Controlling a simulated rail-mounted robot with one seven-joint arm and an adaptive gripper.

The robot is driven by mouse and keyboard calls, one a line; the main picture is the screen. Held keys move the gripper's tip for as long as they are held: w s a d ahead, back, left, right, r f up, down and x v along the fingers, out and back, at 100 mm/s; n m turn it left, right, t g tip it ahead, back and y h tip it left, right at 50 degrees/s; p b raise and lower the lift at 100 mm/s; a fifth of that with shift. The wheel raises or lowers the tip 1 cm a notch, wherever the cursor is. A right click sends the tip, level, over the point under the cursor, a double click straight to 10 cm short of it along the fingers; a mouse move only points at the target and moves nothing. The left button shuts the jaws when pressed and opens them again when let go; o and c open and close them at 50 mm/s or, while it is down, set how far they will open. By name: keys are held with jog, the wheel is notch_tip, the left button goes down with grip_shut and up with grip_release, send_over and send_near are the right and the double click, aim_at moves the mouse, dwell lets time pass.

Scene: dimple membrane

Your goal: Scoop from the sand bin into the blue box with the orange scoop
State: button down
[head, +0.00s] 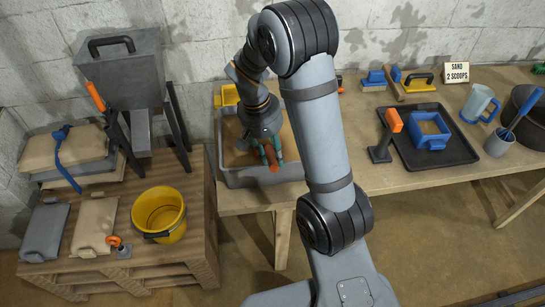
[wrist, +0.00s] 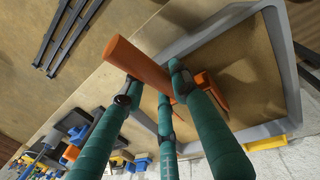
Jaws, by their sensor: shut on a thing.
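The sand bin (head: 240,180) is a grey tub of tan sand at the left end of the table. My gripper (head: 270,155) is over the bin, its green fingers shut on the orange scoop (head: 274,164). In the wrist view, the scoop's orange handle (wrist: 140,62) lies between the fingers and part of its head shows behind them. The bin rim (wrist: 288,70) and sand are behind it. I cannot tell whether the scoop touches the sand or holds any. The blue box (head: 430,130) is an open square frame on a black tray (head: 458,152), right of my arm.
A tool with an orange handle and dark base (head: 388,134) stands at the tray's left edge. A light-blue mug (head: 477,102), grey cup (head: 499,142) and dark bucket (head: 526,112) are at right. A sign (head: 457,72) reads "SAND 2 SCOOPS". A yellow bucket (head: 158,213) is on the pallet.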

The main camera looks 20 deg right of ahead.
jog(key=shift+s, duration=0.1)
jog(key=shift+r, duration=0.1)
dwell(0.3)
notch_tip(320, 180, up, 10)
jog(key=p, duration=0.8)
jog(key=shift+f, duration=0.25)
